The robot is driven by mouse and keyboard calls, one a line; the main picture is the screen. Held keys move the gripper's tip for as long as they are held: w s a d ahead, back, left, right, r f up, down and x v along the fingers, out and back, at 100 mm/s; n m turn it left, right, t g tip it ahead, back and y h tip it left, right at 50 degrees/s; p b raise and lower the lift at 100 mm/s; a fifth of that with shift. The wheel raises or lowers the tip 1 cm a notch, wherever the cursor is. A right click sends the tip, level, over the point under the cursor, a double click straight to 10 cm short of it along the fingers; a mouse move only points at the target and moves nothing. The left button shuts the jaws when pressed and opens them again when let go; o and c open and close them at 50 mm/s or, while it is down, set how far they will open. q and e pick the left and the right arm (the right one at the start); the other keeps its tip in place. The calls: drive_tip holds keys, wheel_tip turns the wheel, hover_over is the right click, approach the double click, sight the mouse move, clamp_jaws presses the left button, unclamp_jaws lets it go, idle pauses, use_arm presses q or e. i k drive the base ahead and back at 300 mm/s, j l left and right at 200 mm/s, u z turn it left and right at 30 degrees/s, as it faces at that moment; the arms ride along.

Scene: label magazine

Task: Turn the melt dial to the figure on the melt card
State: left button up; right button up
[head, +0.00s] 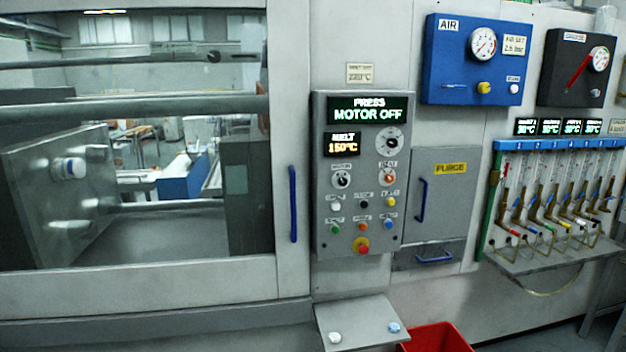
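The melt dial (390,141) is a round pale dial with a dark centre on the grey press panel (324,225), right of the melt display (342,144). That display reads MELT 150°C. The melt card (360,73) is a small cream card on the wall above the panel. Its figure is too blurred to read surely; it looks like 220 or 230°C. The dial's pointer setting is too small to tell. Neither of my grippers is in view.
The upper display (367,111) reads PRESS MOTOR OFF. Smaller knobs, coloured buttons and a red stop button (361,246) sit below the dial. A blue door handle (293,204) is left of the panel, the purge box (442,190) right. A grey shelf (365,318) juts out below.

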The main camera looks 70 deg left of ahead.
sight(393, 143)
drive_tip(key=u, duration=2.05)
